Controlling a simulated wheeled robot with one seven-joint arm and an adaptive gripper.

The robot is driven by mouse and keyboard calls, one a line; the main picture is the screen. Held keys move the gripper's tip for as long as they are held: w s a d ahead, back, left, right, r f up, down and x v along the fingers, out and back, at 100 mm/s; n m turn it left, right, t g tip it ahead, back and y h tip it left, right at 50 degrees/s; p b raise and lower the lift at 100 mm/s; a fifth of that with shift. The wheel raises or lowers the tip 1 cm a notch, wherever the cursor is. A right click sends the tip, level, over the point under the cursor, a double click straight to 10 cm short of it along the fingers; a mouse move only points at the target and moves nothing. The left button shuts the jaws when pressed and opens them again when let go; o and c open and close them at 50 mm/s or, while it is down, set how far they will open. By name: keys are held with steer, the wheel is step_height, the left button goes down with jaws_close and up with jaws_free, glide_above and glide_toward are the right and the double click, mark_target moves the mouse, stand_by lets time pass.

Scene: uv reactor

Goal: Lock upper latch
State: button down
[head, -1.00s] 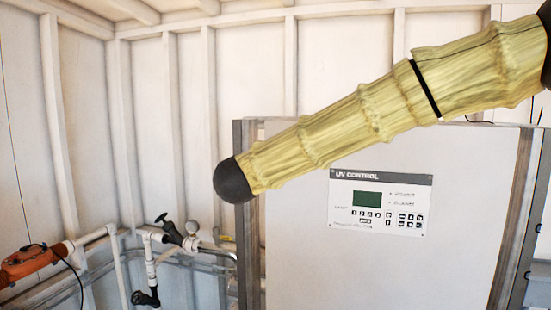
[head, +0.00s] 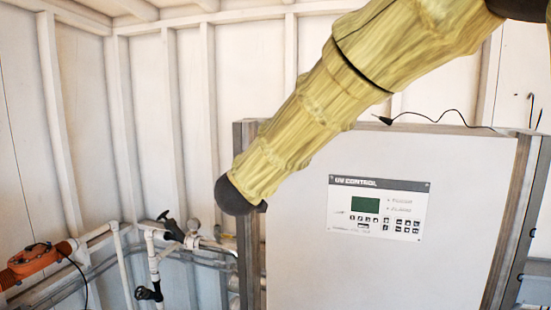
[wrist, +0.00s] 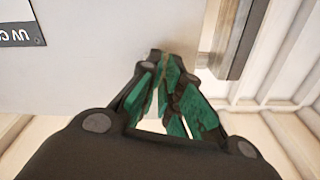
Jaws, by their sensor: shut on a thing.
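In the wrist view my gripper (wrist: 168,64) has its green-padded black fingers drawn together at the tips, at the edge of the pale cabinet door. A thin grey-brown piece, seemingly the upper latch (wrist: 173,76), shows between the fingertips; the fingers hide most of it. The UV control cabinet (head: 300,260) stands shut-looking in the head view, its door also filling the upper left of the wrist view (wrist: 100,55). The gripper and the latch do not show in the head view.
The control panel (head: 379,208) is on the cabinet front. A grey post (wrist: 235,40) runs beside the door edge. A black cable (head: 440,117) lies on the cabinet top. Pipes with a valve (head: 172,230) and an orange fitting (head: 40,262) are at left.

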steer(key=shift+n+p, duration=0.75)
steer(key=shift+n, duration=0.75)
steer(key=shift+f, duration=0.1)
steer(key=c, duration=1.6)
jaws_free()
steer(key=shift+s, duration=0.1)
steer(key=shift+v, duration=3.7)
steer(key=shift+a, duration=0.1)
